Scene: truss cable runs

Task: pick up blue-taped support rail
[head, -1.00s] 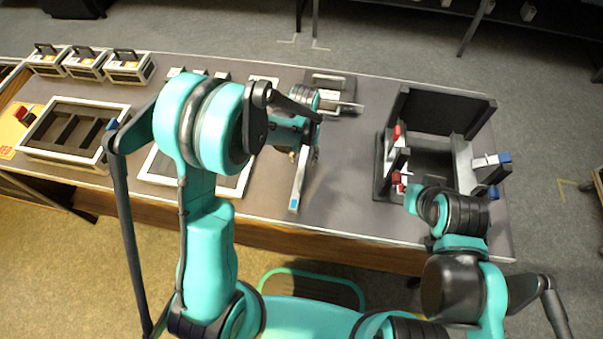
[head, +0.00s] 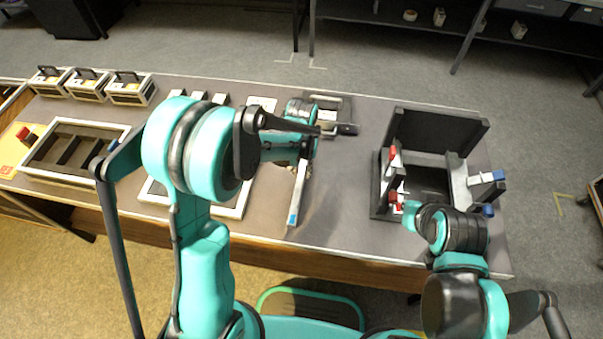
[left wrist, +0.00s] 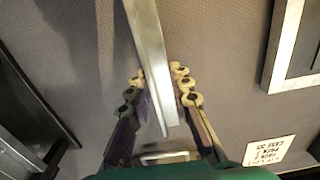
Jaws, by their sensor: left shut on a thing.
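The support rail (head: 299,190) is a thin, pale metal bar with blue tape (head: 292,219) on its near end. It lies lengthwise over the middle of the bench, that end pointing to the front edge. My left gripper (head: 302,164) is at its far part, partly hidden by my arm. In the left wrist view the rail (left wrist: 151,55) runs between the two fingers of my left gripper (left wrist: 158,80), which is shut on it. I cannot tell whether the rail touches the bench. My right arm is beside the black fixture; its gripper cannot be made out.
A black fixture (head: 436,124) with red and blue clamps stands at the right. A framed tray (head: 122,141) is at the left, with several handled boxes (head: 131,88) behind it. A dark bracketed plate (head: 337,102) lies behind my left gripper. The bench between rail and fixture is clear.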

